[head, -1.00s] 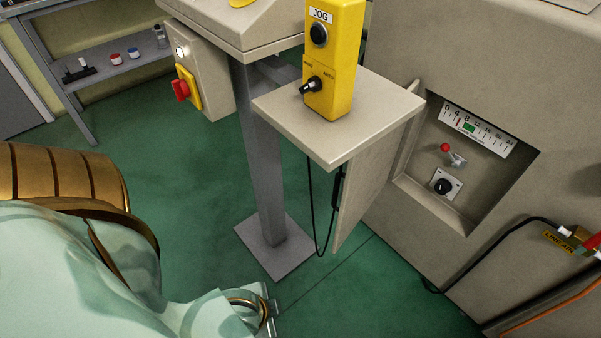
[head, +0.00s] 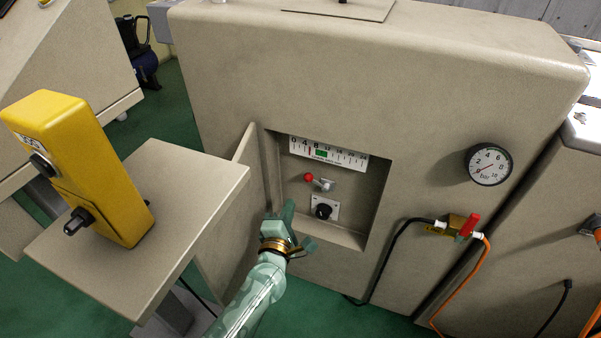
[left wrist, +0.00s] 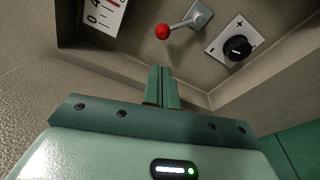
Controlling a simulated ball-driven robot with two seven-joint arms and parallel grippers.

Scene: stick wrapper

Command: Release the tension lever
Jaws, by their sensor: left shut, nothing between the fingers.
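The tension lever has a red ball (head: 308,177) on a short metal arm. It sits in a recess of the beige machine, below a printed scale (head: 328,153) and above a black knob (head: 323,211). My left gripper (head: 288,210) is at the lower left of the recess, shut and empty, below the lever. In the left wrist view the shut fingers (left wrist: 162,86) point up toward the red ball (left wrist: 162,31), with a visible gap between them. The lever arm runs right from the ball to its metal base (left wrist: 199,15). My right gripper is not in view.
The black knob (left wrist: 238,48) is right of the fingers in the left wrist view. An open door panel (head: 228,205) stands left of the recess. A yellow jog box (head: 80,165) rests on a shelf (head: 190,190). A gauge (head: 489,164) and a red-handled valve (head: 467,226) are to the right.

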